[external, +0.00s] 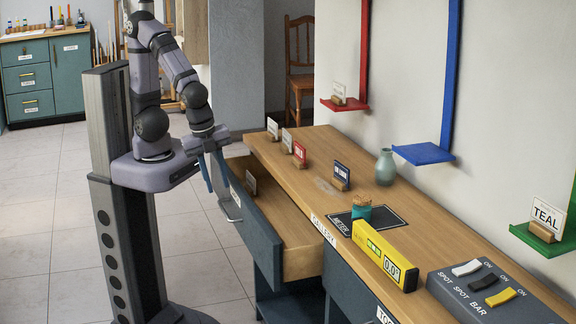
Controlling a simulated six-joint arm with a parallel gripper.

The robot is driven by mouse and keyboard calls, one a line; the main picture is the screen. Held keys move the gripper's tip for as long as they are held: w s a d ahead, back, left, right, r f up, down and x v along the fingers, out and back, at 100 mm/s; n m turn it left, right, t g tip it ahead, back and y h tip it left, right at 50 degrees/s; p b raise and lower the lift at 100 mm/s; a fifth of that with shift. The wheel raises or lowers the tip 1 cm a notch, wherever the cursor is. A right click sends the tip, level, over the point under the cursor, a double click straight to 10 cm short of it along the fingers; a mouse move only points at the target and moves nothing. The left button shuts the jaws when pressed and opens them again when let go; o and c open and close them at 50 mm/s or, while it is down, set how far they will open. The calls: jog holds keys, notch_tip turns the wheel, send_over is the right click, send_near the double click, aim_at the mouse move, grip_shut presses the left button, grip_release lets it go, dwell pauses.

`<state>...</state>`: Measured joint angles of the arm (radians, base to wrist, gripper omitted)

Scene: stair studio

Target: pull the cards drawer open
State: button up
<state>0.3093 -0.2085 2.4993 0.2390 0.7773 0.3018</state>
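A dark blue-grey drawer (257,235) with a wooden inside stands pulled out from the long wooden counter. I cannot read a label on its front, so I cannot tell whether it is the cards drawer. Its metal handle (230,208) shows on the front. A small card in a holder (251,184) shows at the drawer's far end. My gripper (217,186) points down by the far end of the drawer front, above the handle. Its two blue fingers are apart with nothing seen between them. I cannot tell whether a finger touches the drawer.
The counter (315,195) carries several cards in holders, a vase (385,167), a teal cup (361,207) on a dark mat, a yellow meter (384,254) and a switch box (490,293). Red, blue and green shelves hang right. A labelled cabinet (45,78) stands back left. Floor beside the drawer is clear.

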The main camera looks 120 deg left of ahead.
jog(key=shift+d+r, duration=0.15)
jog(key=d+h+p, duration=0.3)
jog(key=d+p, duration=0.3)
jog(key=p, duration=0.5)
jog(key=y+p, duration=0.3)
jog(key=p, duration=0.8)
send_near(224, 209)
jog(key=shift+w+a+f+b, duration=0.2)
jog(key=shift+f+b, duration=0.5)
jog(key=shift+f, duration=0.5)
jog(key=shift+w+a+f+b, duration=0.1)
jog(key=shift+w+f+b, duration=0.1)
jog(key=shift+f+b, duration=0.8)
jog(key=shift+w+a+f+b, duration=0.15)
jog(key=shift+f+b, duration=0.3)
jog(key=shift+f, duration=0.95)
jog(key=shift+c, duration=0.3)
grip_shut()
